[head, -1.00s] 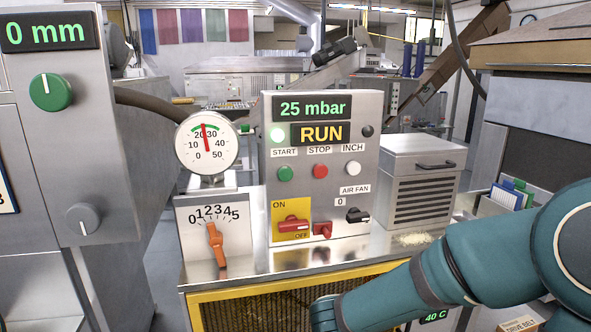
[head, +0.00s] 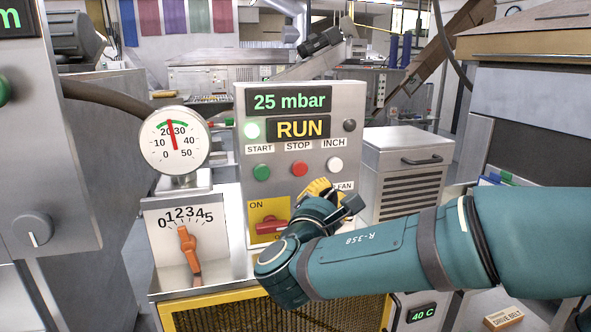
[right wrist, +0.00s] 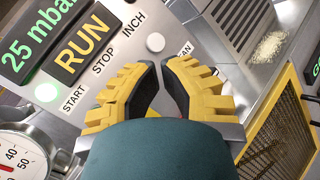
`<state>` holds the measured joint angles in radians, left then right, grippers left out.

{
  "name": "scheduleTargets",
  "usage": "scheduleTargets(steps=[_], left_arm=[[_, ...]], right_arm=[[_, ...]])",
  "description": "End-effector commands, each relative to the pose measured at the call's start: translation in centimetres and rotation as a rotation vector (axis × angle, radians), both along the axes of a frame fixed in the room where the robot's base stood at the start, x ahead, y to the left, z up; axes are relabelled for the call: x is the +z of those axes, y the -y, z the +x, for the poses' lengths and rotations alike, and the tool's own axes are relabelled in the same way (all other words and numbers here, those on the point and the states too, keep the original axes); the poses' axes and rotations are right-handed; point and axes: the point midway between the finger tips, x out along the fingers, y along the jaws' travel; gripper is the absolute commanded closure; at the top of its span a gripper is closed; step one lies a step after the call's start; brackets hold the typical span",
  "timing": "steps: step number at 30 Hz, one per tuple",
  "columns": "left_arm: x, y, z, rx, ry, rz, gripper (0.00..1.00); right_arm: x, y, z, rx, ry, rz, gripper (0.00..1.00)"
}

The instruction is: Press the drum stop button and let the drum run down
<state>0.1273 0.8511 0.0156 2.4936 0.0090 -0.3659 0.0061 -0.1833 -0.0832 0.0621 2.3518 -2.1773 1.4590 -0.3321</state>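The red stop button (head: 299,168) sits under its STOP label on the grey control panel (head: 350,105). Its face shows clear in the head view; in the right wrist view a finger hides it. The yellow display (head: 299,129) reads RUN, and the green lamp (head: 252,131) is lit. My right gripper (head: 327,186) is in front of the panel, below and right of the stop button, apart from it in the picture. In the right wrist view its yellow-padded fingers (right wrist: 159,65) stand slightly apart with nothing held. My left gripper is not in view. I cannot make out the drum.
The green START button (head: 262,172) and white INCH button (head: 335,164) flank the stop button. Below are a red ON/OFF switch (head: 275,226) and an orange lever (head: 189,249). The gauge (head: 174,140) stands left; the pressure display (head: 289,101) reads 25 mbar.

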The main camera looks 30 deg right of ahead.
Motion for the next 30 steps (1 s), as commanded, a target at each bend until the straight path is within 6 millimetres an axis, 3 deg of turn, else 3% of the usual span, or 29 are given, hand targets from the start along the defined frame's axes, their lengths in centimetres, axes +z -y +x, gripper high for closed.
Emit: scheduleTargets(steps=[11,24,30], left_arm=[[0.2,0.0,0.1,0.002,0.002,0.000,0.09],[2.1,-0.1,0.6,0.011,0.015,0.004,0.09],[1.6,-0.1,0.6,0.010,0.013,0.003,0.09]], right_arm=[[0.0,0.1,0.7,0.001,-0.004,0.002,1.00],[0.0,1.4,6.0,0.000,-0.005,0.003,1.00],[-0.2,1.8,7.8,0.000,-0.002,0.003,1.00]])
